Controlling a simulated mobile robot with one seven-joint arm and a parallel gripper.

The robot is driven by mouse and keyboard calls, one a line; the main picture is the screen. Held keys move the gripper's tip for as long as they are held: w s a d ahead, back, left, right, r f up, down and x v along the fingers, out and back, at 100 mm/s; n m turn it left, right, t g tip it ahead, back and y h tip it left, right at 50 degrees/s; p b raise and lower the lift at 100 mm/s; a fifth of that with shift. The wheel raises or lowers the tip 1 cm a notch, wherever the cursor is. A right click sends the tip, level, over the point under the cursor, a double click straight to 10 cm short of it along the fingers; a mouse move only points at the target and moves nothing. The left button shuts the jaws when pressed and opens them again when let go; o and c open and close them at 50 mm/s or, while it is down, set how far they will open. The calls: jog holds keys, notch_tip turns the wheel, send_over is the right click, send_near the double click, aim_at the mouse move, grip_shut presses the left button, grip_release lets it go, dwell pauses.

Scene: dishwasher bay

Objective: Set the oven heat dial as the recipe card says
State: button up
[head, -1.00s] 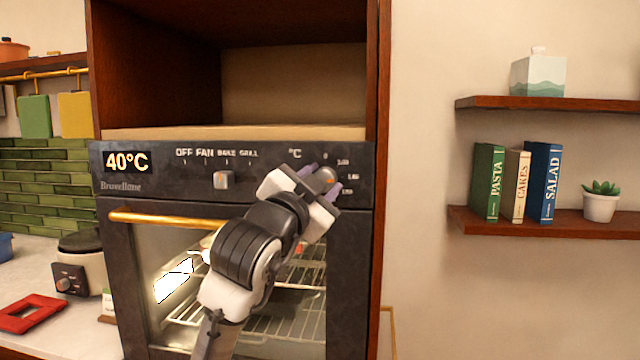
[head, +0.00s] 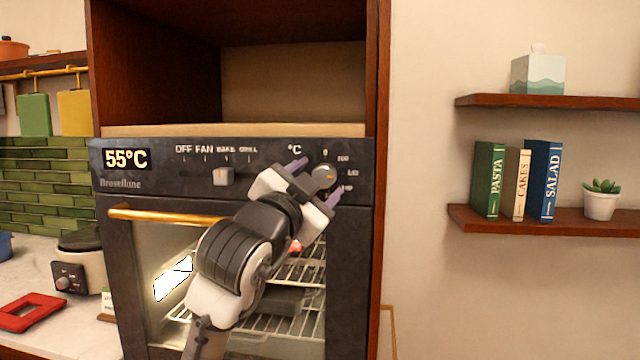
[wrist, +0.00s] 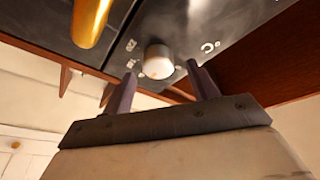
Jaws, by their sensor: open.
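In the wrist view the dial (wrist: 158,60) shows beyond and between my fingertips. My gripper (head: 315,181) is open, with one finger at the upper left of the dial and one at the lower right. Whether the fingers touch the dial I cannot tell. The oven display (head: 127,159) reads 55°C. A second knob (head: 223,176) sits under OFF, FAN, BAKE and GRILL. No readable recipe card shows; a small card edge (head: 108,302) stands by the cooker.
The gold oven handle (head: 168,215) runs below the panel, partly behind my arm. A rice cooker (head: 82,262) and a red frame (head: 30,312) are on the left counter. Wall shelves (head: 545,222) with books are at the right.

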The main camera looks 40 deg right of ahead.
jog(key=b+v, duration=0.3)
jog(key=v, duration=0.9)
jog(key=shift+b, duration=0.4)
